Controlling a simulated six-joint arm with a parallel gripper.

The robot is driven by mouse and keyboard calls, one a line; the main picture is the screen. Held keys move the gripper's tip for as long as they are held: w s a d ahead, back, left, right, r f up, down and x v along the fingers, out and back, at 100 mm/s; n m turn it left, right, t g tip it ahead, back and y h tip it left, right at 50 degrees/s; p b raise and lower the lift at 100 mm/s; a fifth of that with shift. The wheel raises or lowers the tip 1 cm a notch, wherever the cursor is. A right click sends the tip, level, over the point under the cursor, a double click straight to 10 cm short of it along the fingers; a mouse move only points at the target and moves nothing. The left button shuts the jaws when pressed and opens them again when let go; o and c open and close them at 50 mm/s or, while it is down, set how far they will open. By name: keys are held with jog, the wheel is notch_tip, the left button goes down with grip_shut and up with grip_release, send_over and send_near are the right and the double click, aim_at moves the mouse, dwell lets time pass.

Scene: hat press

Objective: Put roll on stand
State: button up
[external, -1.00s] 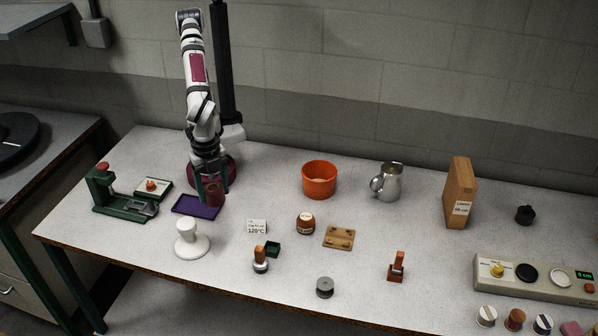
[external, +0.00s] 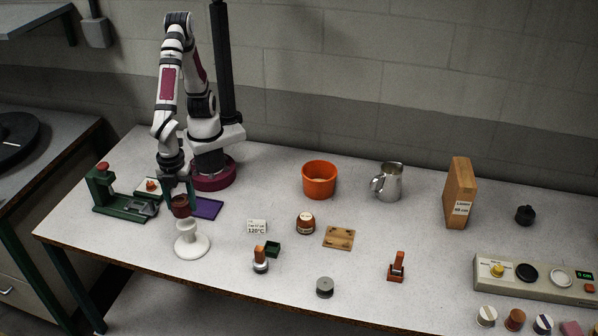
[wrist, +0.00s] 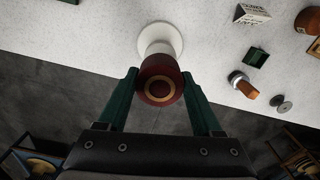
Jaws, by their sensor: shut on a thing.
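The roll (external: 181,207) is dark red-brown, with a tan ring on its end in the wrist view (wrist: 160,90). My gripper (external: 179,200) is shut on it, with one green finger on each side in the wrist view. The white stand (external: 192,246) has a round base and a short upright post. The roll is above the stand's post, slightly to its left in the external view. In the wrist view the roll hides part of the stand (wrist: 159,37). I cannot tell whether the roll touches the post.
A purple tray (external: 208,208) lies behind the stand. A green press (external: 118,201) stands to the left. A stamp (external: 260,262) and a small green box (external: 272,249) are to the right. The table's front edge is close to the stand.

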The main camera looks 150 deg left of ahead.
aim_at(183, 212)
jog(key=shift+f, duration=1.85)
jog(key=shift+f, duration=0.1)
jog(key=o, duration=1.4)
notch_tip(183, 212, up, 12)
jog(key=shift+r, duration=0.15)
jog(key=shift+n+y, duration=0.6)
jog(key=shift+y, duration=0.3)
jog(key=s+a, duration=0.5)
jog(key=a, duration=0.1)
jog(key=s+a+f, duration=0.1)
jog(key=s+a, duration=0.3)
jog(key=a, duration=0.3)
jog(key=s+a, duration=0.5)
jog(key=a, duration=0.2)
jog(key=shift+s+a+f, duration=0.25)
jog(key=shift+s, duration=0.1)
